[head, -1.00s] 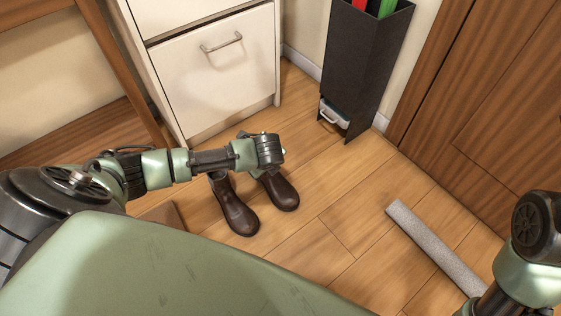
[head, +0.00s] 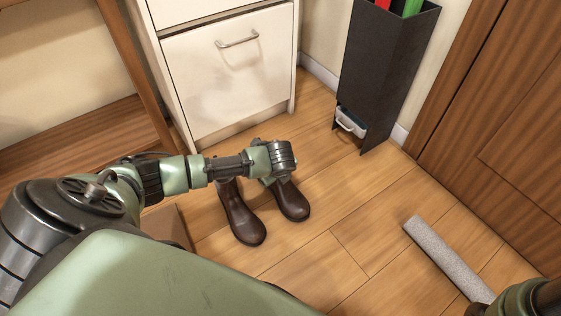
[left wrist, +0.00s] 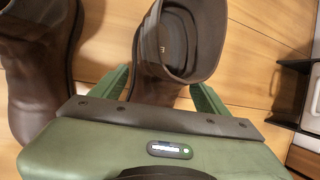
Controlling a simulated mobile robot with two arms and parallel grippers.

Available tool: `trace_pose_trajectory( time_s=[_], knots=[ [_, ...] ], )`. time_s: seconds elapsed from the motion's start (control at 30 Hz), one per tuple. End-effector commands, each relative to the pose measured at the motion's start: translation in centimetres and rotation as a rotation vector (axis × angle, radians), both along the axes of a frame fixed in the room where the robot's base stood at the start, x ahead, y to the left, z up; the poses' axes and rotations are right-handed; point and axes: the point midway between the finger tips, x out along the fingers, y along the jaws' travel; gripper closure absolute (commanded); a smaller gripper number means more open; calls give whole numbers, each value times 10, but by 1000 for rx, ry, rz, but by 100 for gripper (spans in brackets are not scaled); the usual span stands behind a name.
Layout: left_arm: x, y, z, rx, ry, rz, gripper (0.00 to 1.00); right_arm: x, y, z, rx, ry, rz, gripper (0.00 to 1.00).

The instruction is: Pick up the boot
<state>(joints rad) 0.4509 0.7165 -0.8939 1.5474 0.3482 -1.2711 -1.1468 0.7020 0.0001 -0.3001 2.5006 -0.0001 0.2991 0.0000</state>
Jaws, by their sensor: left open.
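A pair of dark brown boots stands upright on the wood floor. In the head view, one boot (head: 243,218) is at left and the other boot (head: 293,203) at right; my left arm hides their upper parts. In the left wrist view, one boot (left wrist: 165,75) shows its open top and lies between the two green fingers of my left gripper (left wrist: 160,82), which is open. The other boot (left wrist: 38,70) is at the upper left, outside the fingers. I cannot tell whether a finger touches the boot.
A white drawer cabinet (head: 225,75) stands behind the boots. A tall dark bin (head: 383,75) stands right of it against the wall. The floor between boots and roll is clear.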

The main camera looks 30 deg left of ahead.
Motion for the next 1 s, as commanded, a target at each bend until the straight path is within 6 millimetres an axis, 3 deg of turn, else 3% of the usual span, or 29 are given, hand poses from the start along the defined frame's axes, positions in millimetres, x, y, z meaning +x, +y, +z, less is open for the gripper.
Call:
trace_pose_trajectory(
  time_s=[0.07, 0.3, 0.33, 0.73, 0.87, 1.0],
  knots=[
    [0, 0, 0, 0, 0, 0, 28, 0, 0, 0, 0, 0, 0, 40],
    [0, 0, 0, -1, 0, 0, 94, 0, 0, 0, 0, 0, 0, 40],
    [0, 0, 0, -1, 0, 0, 100, 0, 0, 0, 0, 0, 0, 40],
    [0, 0, 6, 0, -1, 0, 100, 0, 0, 4, 0, -2, 0, 40],
    [0, 0, 20, 0, -2, 0, 100, 1, -1, 12, 2, 2, 3, 40],
    [1, 0, 46, 0, -2, 0, 100, 26, -1, 13, 3, 70, 1, 40]
  ],
)
